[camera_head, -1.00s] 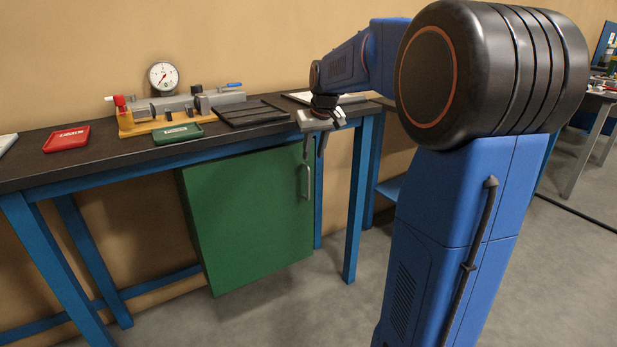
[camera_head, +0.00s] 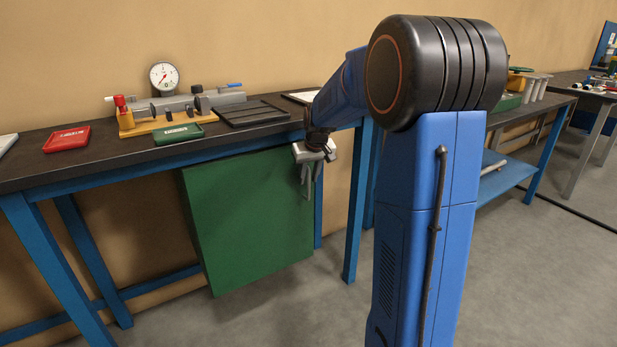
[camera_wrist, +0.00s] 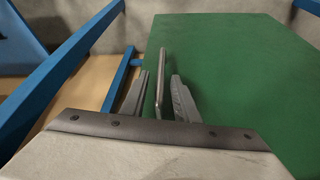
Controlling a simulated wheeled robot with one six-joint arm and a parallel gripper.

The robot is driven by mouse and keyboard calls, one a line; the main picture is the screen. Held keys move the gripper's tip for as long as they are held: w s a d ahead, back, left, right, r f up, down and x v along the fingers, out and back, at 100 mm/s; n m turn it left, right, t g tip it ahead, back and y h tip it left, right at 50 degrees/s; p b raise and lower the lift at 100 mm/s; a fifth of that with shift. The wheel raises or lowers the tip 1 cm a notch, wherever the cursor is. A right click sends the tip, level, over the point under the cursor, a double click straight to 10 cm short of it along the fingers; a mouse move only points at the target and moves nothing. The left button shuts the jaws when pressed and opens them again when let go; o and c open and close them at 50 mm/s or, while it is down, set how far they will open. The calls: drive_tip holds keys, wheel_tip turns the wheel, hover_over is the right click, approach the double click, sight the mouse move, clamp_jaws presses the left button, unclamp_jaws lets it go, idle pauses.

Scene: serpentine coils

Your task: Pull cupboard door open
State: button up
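The green cupboard door (camera_head: 245,220) is the front of a cupboard under the workbench, and it looks shut. It fills the right half of the wrist view (camera_wrist: 235,75). Its grey bar handle (camera_wrist: 161,75) stands near the door's edge. My gripper (camera_head: 311,190) is at the door's upper right, where it hides most of the handle in the head view. In the wrist view the fingers (camera_wrist: 158,97) are spread, one on each side of the handle, with gaps visible between them and the bar.
The workbench top (camera_head: 80,163) carries a red tray (camera_head: 67,138), a green tray (camera_head: 178,134) and a dial gauge (camera_head: 164,77). A blue bench leg (camera_head: 356,215) stands right of the cupboard. The grey floor before the door is clear.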

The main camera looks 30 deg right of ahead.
drive_tip(key=shift+c, duration=0.3)
clamp_jaws()
